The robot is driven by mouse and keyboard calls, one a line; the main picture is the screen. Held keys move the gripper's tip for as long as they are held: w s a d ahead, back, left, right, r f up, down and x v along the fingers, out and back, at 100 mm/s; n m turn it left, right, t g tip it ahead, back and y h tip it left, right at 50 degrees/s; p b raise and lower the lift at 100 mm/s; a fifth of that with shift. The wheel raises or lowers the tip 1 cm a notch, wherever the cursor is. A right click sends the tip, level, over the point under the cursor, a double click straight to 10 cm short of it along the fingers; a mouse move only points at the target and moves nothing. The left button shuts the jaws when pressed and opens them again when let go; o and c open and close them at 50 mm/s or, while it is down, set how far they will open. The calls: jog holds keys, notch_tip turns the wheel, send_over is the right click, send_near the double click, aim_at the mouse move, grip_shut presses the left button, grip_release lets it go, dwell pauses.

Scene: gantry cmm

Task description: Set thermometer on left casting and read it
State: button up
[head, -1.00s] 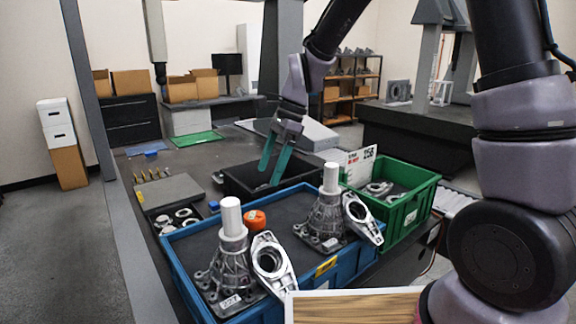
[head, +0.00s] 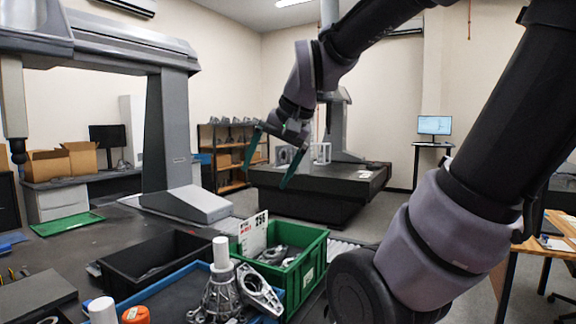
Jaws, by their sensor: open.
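My gripper (head: 268,152) hangs open and empty in the air, its two green fingers spread, above and behind the green bin. In the blue tray (head: 178,284) at the bottom, a grey ribbed casting (head: 222,294) stands upright with a white cylinder (head: 221,252) on top. Of the left casting only its white cylinder (head: 102,310) shows at the bottom edge; its body is out of frame. An orange round object (head: 135,315), possibly the thermometer, sits beside that cylinder; its face cannot be read. A flat silver bracket (head: 259,290) leans beside the right casting.
A green bin (head: 312,262) of metal parts with a white sign card (head: 253,235) stands right of the tray. An empty black bin (head: 150,276) is behind the tray. The gantry column (head: 168,130) rises at left. A dark granite table (head: 318,190) stands further back.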

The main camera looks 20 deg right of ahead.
jog(key=shift+n+t+h, duration=0.4)
jog(key=shift+n+t, duration=0.3)
jog(key=s+d, duration=0.1)
jog(key=s+d+r, duration=0.1)
jog(key=s+d, duration=0.1)
jog(key=shift+d, duration=0.15)
jog(key=shift+o, duration=0.3)
dwell(0.7)
